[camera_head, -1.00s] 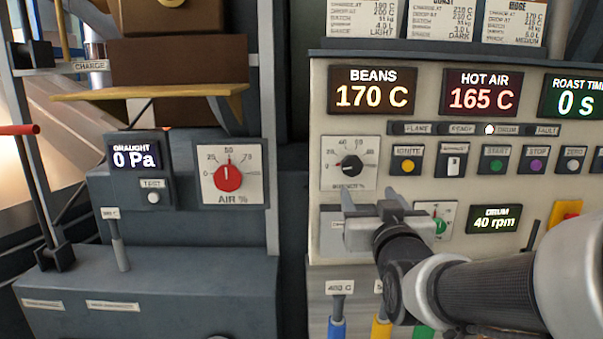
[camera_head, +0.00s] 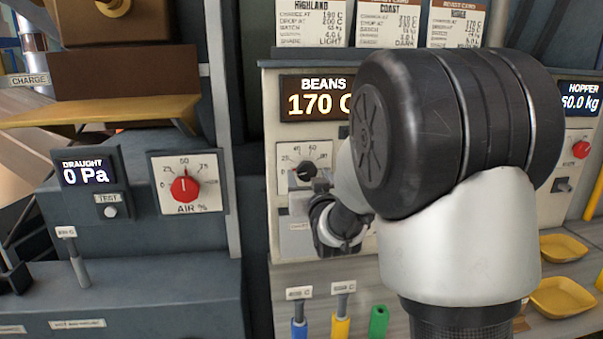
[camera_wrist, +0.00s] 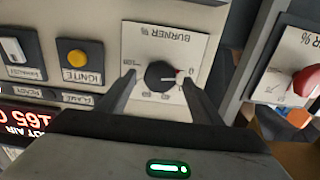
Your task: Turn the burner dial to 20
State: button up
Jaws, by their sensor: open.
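The burner dial (camera_wrist: 161,75) is a black knob with a pale pointer line on a white plate (camera_wrist: 150,42) marked BURNER %. In the wrist view its pointer lies toward the 0 end of the scale. My gripper (camera_wrist: 158,82) is open, with one finger on each side of the dial; I cannot tell whether either finger touches it. In the head view the dial (camera_head: 305,172) shows on its plate (camera_head: 290,155), just above my gripper (camera_head: 318,185), which my arm largely hides.
The red AIR % dial (camera_head: 185,188) stands on a separate panel to the left. The yellow ignite button (camera_wrist: 77,58) is beside the burner plate. The BEANS display (camera_head: 318,98) reads 170 C. Coloured handles (camera_head: 340,325) stand below. My arm covers much of the panel.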

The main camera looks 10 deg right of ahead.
jog(key=shift+w, duration=0.9)
jog(key=shift+c, duration=0.5)
jog(key=c, duration=1)
jog(key=shift+o, duration=0.2)
jog(key=shift+f+b, duration=0.1)
jog(key=shift+b, duration=0.25)
jog(key=m+b, duration=0.2)
jog(key=shift+f+b, duration=0.15)
jog(key=shift+b, duration=0.15)
jog(key=shift+m+b, duration=0.7)
jog(key=shift+b, duration=0.3)
jog(key=m+b, duration=0.4)
jog(key=shift+b, duration=0.3)
jog(key=shift+r+m, duration=0.2)
jog(key=shift+m, duration=0.1)
